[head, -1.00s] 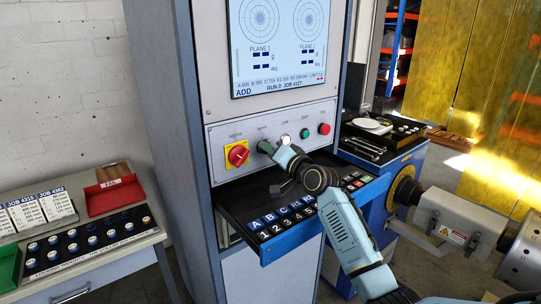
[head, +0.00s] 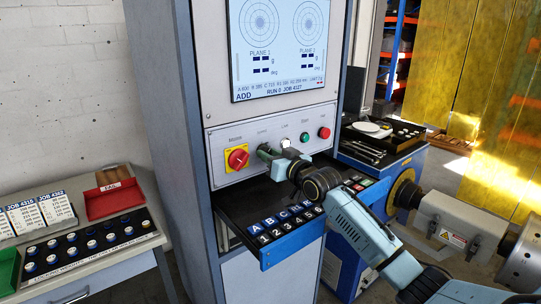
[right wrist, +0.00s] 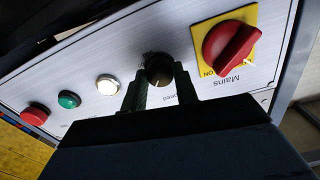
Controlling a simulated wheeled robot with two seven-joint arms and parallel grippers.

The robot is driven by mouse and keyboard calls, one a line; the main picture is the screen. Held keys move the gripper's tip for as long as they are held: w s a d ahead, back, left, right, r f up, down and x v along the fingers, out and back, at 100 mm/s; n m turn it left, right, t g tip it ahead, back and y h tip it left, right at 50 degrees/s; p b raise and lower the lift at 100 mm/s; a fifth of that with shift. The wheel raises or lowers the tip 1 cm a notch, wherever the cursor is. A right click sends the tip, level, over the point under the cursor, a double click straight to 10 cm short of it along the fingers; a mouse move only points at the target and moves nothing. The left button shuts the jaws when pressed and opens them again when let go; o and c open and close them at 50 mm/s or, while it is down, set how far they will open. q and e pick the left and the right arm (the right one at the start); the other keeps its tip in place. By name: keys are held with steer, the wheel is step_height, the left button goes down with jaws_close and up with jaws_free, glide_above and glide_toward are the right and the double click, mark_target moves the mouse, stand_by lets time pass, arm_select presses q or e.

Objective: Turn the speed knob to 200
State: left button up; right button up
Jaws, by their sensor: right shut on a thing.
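The speed knob (right wrist: 159,70) is a dark round knob on the silver control panel, seen in the right wrist view. My right gripper (right wrist: 160,88) is shut on it, with one dark finger on each side. In the head view my right gripper (head: 265,152) reaches the panel just right of the red mains switch and hides the knob. The label beside the knob is partly covered by a finger, and the knob's pointer setting cannot be read. My left gripper is not in view.
The red mains switch (head: 237,159) on its yellow plate sits close to the left. A white lamp (head: 285,142), a green button (head: 304,137) and a red button (head: 324,133) lie to the right. A keyboard drawer (head: 282,245) juts out below my arm.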

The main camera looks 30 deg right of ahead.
stand_by(0.5)
steer(key=o, duration=1)
steer(key=shift+c, duration=0.2)
step_height(320, 180, up, 10)
steer(key=shift+f, duration=0.1)
